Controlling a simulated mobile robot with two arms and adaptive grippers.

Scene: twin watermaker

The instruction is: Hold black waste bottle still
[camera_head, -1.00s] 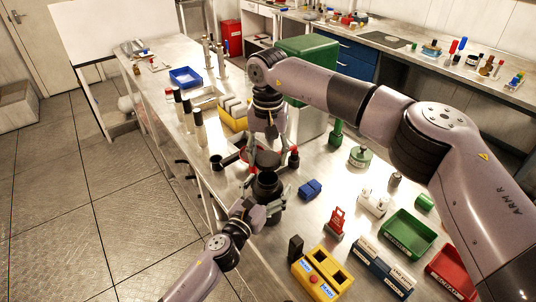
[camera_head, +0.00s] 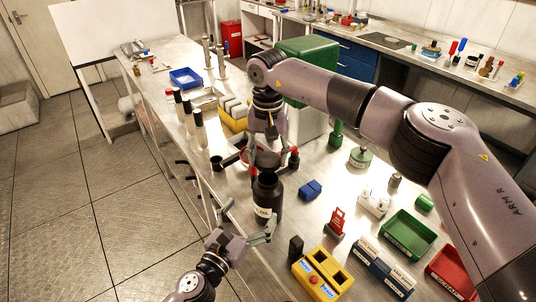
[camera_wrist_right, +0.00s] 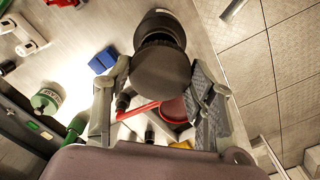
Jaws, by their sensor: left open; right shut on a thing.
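The black waste bottle (camera_head: 267,202) stands upright on the bench near its front edge, with a pale label facing me. My left gripper (camera_head: 246,220) is open, below and left of the bottle, and appears clear of it. My right gripper (camera_head: 268,158) is above the bottle, shut on a dark round lid (camera_head: 266,160). In the right wrist view the lid (camera_wrist_right: 162,72) sits between the fingers and partly covers the bottle (camera_wrist_right: 160,27). I cannot tell whether the lid touches the bottle's neck.
A blue block (camera_head: 310,190) and a red stand (camera_head: 337,222) are right of the bottle.

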